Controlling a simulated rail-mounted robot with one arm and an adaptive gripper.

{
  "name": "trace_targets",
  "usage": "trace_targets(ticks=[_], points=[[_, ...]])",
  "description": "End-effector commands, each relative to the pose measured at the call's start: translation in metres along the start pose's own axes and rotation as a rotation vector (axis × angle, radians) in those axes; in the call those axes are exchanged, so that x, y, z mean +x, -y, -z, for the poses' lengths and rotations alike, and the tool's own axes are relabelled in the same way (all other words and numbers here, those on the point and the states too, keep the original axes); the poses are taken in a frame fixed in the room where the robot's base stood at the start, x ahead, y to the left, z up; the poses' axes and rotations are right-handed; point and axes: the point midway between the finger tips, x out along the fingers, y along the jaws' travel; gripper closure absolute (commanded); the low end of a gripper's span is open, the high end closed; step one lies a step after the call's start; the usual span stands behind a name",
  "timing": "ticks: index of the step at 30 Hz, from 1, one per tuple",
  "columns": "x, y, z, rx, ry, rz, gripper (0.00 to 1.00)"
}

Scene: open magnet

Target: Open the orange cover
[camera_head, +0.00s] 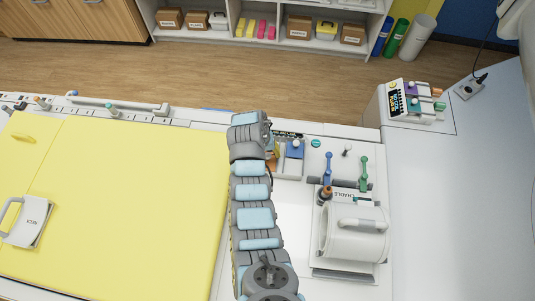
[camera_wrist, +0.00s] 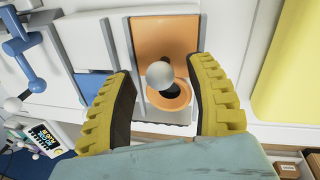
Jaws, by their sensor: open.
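In the wrist view the orange cover (camera_wrist: 165,38) is an upright orange panel set in a white frame. A pale grey ball knob (camera_wrist: 160,75) stands out in front of it, over an orange ring (camera_wrist: 172,104) with a dark hole. My gripper (camera_wrist: 163,68) is open, its two ridged yellow fingers on either side of the knob with visible gaps. I cannot tell how deep the knob sits between them. In the head view only a sliver of orange (camera_head: 273,153) shows beside my arm, which hides the rest and my gripper.
Right of the orange part in the head view are a blue block (camera_head: 295,149), a blue lever (camera_head: 328,170), a green lever (camera_head: 363,172) and a white cradle machine (camera_head: 355,235). A large yellow surface (camera_head: 130,205) lies left. A control box (camera_head: 411,103) stands back right.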

Motion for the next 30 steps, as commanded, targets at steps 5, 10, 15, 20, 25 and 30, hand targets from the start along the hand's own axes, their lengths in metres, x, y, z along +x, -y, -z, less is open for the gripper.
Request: trace_targets(ticks=[5, 10, 15, 20, 25, 30], points=[[-0.016, 0.0, 0.001, 0.001, -0.003, 0.0, 0.45], [-0.04, 0.001, 0.001, 0.0, -0.004, 0.0, 0.45], [-0.067, 0.001, 0.001, 0.0, -0.005, 0.0, 0.45], [-0.092, 0.0, 0.0, 0.0, -0.001, 0.001, 0.45], [-0.107, 0.0, 0.001, -0.001, -0.003, 0.001, 0.45], [-0.115, 0.0, 0.001, 0.0, -0.003, 0.0, 0.45]])
